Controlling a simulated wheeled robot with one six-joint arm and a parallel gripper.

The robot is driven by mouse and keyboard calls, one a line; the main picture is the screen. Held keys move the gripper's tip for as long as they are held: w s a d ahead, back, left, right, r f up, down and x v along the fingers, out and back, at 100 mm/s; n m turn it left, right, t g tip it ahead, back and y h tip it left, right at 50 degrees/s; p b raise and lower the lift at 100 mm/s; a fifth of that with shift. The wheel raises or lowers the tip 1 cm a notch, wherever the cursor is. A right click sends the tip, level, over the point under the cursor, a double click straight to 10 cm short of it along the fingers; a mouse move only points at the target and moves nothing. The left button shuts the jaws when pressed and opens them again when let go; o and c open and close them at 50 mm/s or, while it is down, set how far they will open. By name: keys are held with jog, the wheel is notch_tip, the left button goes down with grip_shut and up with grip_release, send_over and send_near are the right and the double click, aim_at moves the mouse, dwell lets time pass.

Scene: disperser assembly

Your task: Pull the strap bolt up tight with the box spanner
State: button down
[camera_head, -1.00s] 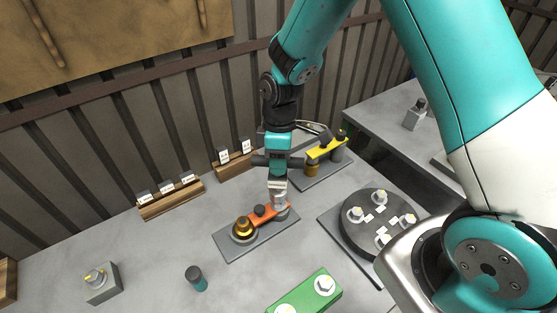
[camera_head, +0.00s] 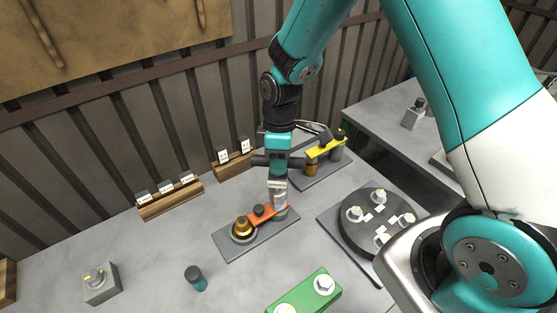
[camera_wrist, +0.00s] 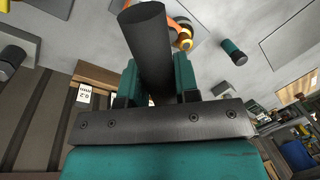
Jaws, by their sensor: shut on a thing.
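My gripper (camera_head: 278,182) points down over the right end of an orange strap (camera_head: 266,214) and is shut on the box spanner (camera_head: 280,200), a grey upright tool. In the wrist view the spanner is a dark cylinder (camera_wrist: 150,45) between my two teal-backed fingers (camera_wrist: 158,85). Its lower end stands at the strap's right end, where it hides the strap bolt. I cannot tell how far it sits over the bolt. The strap has a black knob (camera_head: 258,210) near its middle and a brass-coloured part (camera_head: 242,227) at its left end, on a grey plate (camera_head: 232,249).
A yellow strap assembly (camera_head: 325,148) stands just behind to the right. A round dark disc with several bolts (camera_head: 375,222) is at the right. A green block (camera_head: 305,292) and a teal-and-black cylinder (camera_head: 196,279) are in front. Wooden label racks (camera_head: 171,200) line the back.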

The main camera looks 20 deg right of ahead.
jog(key=shift+f, duration=0.2)
jog(key=shift+f+b, duration=1.2)
jog(key=shift+f, duration=0.2)
jog(key=m, duration=0.3)
jog(key=shift+m+t+y, duration=0.3)
jog(key=shift+m, duration=0.1)
jog(key=m, duration=0.3)
jog(key=shift+t, duration=0.3)
jog(key=m, duration=0.3)
jog(key=m+t, duration=0.1)
jog(key=m, duration=0.3)
jog(key=shift+a+y, duration=0.15)
jog(key=shift+y, duration=0.15)
jog(key=shift+r, duration=0.15)
